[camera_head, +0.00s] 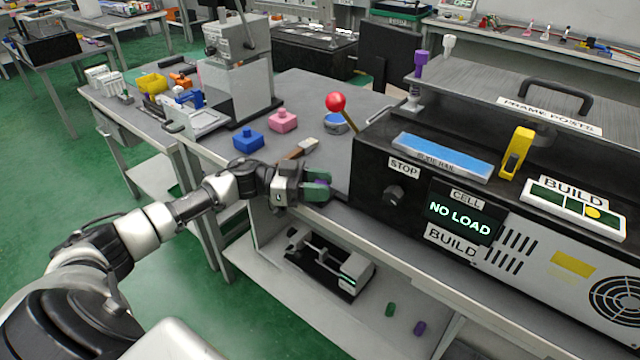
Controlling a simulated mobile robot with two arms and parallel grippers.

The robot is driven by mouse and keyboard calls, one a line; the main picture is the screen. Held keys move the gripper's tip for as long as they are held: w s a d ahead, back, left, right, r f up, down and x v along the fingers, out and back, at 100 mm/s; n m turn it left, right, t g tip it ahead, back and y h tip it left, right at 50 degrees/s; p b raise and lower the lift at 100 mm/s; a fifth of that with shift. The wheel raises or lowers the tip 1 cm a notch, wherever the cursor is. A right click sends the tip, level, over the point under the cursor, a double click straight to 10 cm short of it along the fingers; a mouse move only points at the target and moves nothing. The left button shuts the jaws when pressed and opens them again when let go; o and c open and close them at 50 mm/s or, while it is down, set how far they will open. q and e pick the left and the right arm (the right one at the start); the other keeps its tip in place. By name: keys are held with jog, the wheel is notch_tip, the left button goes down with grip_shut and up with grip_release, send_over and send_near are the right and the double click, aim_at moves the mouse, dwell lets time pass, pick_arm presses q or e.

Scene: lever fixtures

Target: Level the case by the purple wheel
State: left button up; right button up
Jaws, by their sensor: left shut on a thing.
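The black case (372,180) stands on the grey workbench at the right, with a "NO LOAD" display (460,216) and "STOP" and "BUILD" labels on its front. I cannot tell how far it tilts. My left gripper (317,190) is at the case's near left corner, its green fingertips low over the bench edge. My right gripper is not in view.
A red-knobbed lever (336,103) rises by the case's left end. Blue (248,141) and pink (283,121) blocks and a brown-handled tool (301,149) lie left of it. A grey press (237,80) stands behind. The lower shelf holds a small device (327,262).

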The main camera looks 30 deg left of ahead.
pick_arm(q)
jog(key=n+t+y+p, duration=0.4)
jog(key=p, duration=0.2)
jog(key=n+t+y+p, duration=0.3)
jog(key=t+y+p, duration=0.1)
jog(key=p, duration=0.3)
jog(key=shift+d+r+n+t+y, duration=0.1)
jog(key=shift+r+n+t+y, duration=0.1)
jog(key=shift+n+t+y, duration=0.15)
jog(key=shift+f+n+t+y+p, duration=0.1)
jog(key=shift+n+t+y+p, duration=0.5)
jog(key=shift+n+y, duration=0.55)
jog(key=n+y, duration=0.1)
jog(key=y, duration=0.2)
jog(key=shift+p, duration=0.4)
jog(key=shift+f+n+y, duration=0.15)
jog(key=shift+n+y, duration=1.65)
jog(key=shift+y, duration=1)
jog(key=o, duration=0.9)
